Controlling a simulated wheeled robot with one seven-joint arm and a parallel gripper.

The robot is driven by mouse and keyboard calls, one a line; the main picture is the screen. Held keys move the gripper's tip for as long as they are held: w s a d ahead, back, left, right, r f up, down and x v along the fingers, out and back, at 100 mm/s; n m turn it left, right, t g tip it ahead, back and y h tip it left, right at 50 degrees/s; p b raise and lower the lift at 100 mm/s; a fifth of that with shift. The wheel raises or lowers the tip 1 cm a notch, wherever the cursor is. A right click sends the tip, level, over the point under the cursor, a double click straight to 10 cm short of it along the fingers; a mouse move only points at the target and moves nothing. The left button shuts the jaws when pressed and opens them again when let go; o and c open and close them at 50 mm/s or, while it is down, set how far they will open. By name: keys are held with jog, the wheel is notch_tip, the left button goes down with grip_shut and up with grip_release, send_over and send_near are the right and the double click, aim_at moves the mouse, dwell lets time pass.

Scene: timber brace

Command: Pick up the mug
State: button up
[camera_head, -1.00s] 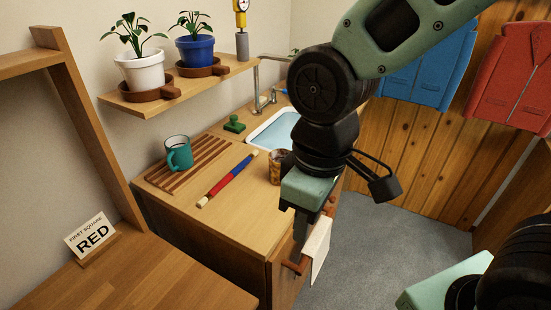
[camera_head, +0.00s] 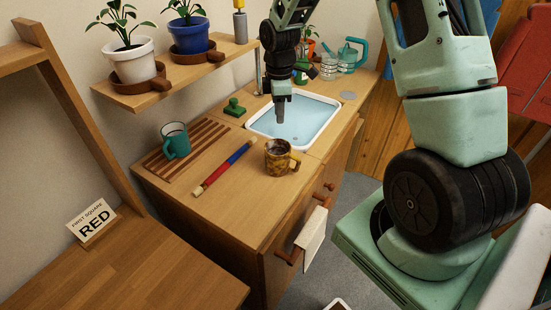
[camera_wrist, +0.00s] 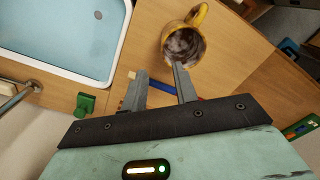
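A brown and yellow patterned mug (camera_head: 277,158) stands upright on the wooden counter, in front of the sink, its yellow handle at the right. A teal mug (camera_head: 175,140) stands on a slatted wooden rack at the left. My gripper (camera_head: 280,113) points down over the sink, behind the patterned mug and apart from it. In the wrist view, my gripper (camera_wrist: 158,82) has its two fingers spread with nothing held between them. The patterned mug (camera_wrist: 184,48) shows beyond the right fingertip, open top and dark inside visible. The teal mug cannot be made out there.
The sink (camera_head: 300,118) holds water. A red and blue rod (camera_head: 226,168) and a green stamp (camera_head: 234,107) lie on the counter. A shelf (camera_head: 125,97) with potted plants juts out at the upper left. A kettle (camera_head: 350,57) stands at the back.

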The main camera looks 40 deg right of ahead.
aim_at(278, 147)
jog(key=shift+s+a+f+p, duration=0.1)
jog(key=shift+f+p, duration=0.35)
jog(key=shift+f, duration=1.8)
jog(key=shift+s+a+f+p, duration=0.1)
jog(key=shift+f+p, duration=0.3)
jog(key=shift+f, duration=1.8)
jog(key=shift+s+a+f+p, duration=0.1)
jog(key=shift+f+p, duration=0.35)
jog(key=shift+f, duration=1.8)
grip_shut()
